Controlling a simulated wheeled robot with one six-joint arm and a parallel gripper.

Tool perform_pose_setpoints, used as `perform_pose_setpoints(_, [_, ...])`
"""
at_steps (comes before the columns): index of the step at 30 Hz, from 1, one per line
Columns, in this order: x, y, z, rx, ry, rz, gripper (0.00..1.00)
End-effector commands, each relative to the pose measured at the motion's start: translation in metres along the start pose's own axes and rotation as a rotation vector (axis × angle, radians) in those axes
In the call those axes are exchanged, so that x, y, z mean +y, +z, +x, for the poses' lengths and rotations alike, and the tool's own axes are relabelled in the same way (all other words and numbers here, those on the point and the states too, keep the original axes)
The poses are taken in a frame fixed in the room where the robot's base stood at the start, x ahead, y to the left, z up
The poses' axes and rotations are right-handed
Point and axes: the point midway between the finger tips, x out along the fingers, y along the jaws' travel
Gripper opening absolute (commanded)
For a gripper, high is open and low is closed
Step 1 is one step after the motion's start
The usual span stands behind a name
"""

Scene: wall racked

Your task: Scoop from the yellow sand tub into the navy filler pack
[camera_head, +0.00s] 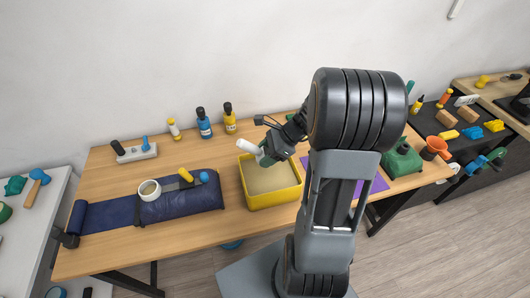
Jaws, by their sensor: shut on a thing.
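The yellow sand tub (274,200) stands near the front middle of the wooden table, with pale sand in it. My gripper (266,153) is over the back part of the tub and is shut on a white scoop-like tool (250,149), whose white part sticks out to the left. My gripper hides part of the tool, so I cannot tell whether it holds sand. The navy filler pack (200,200) lies left of the tub. A cream ring-shaped opening (149,189) sits at its left end.
A yellow piece (186,175) and a blue piece (204,177) are at the pack's back edge. Blue (204,125) and yellow (230,122) bottles stand behind.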

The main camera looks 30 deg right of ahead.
Motion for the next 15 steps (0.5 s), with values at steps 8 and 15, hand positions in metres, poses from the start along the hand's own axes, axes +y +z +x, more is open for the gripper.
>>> perform_pose_setpoints(8, [0.0, -0.021, 0.024, 0.001, 0.002, -0.001, 0.25])
perform_pose_setpoints(15, [0.0, -0.038, 0.042, 0.001, 0.003, -0.001, 0.25])
